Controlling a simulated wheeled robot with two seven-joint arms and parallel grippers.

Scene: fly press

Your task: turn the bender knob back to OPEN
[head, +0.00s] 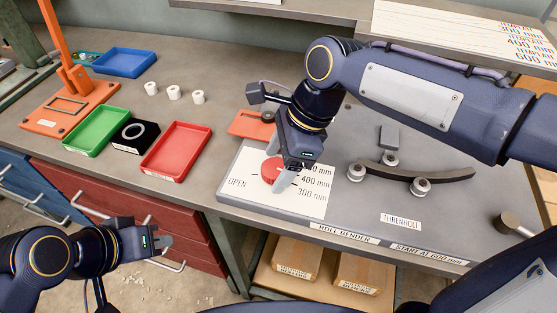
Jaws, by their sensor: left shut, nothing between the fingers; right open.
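The red bender knob (270,168) sits on a white dial plate (258,202) on the roll bender's grey base. OPEN is printed on the plate left of the knob; mm marks, including 300 and 400, are on the right. My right gripper (284,179) is open at the knob, a pale finger against or just in front of its right side. It covers part of the knob, so I cannot tell where the knob points or whether both fingers touch it. My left gripper (166,242) is shut and empty, off the bench front at lower left.
A dark curved bar (430,175) lies among the bender's rollers (421,187). A stubby handle (511,223) is at the right. Red (178,148), green (96,131) and blue (124,62) trays and white rings (173,92) stand on the bench left. Boxes (357,271) sit below.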

